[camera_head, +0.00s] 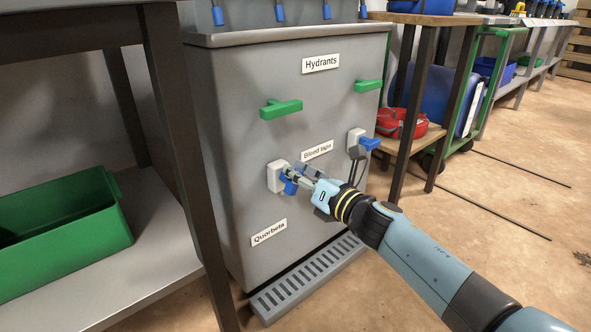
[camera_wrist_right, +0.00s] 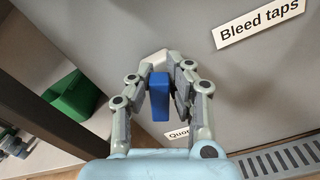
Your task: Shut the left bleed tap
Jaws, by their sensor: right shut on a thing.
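The left bleed tap has a white body (camera_head: 277,176) on the front of the grey cabinet (camera_head: 240,75) and a blue handle (camera_wrist_right: 159,95). My right gripper (camera_head: 293,178) is at this tap, shut on the blue handle, with one finger on each side of it. In the right wrist view the handle stands between the fingers, and they hide part of the white body behind it. The right bleed tap (camera_head: 356,140), white with a blue handle (camera_head: 369,143), is apart from the gripper. My left gripper is not in view.
Two green hydrant handles (camera_head: 281,109) (camera_head: 368,86) stick out above the taps. A slotted drain grate (camera_head: 308,277) lies at the cabinet's foot. A table leg (camera_head: 180,130) and a shelf with a green bin (camera_head: 70,225) stand at left. Floor at right is mostly clear.

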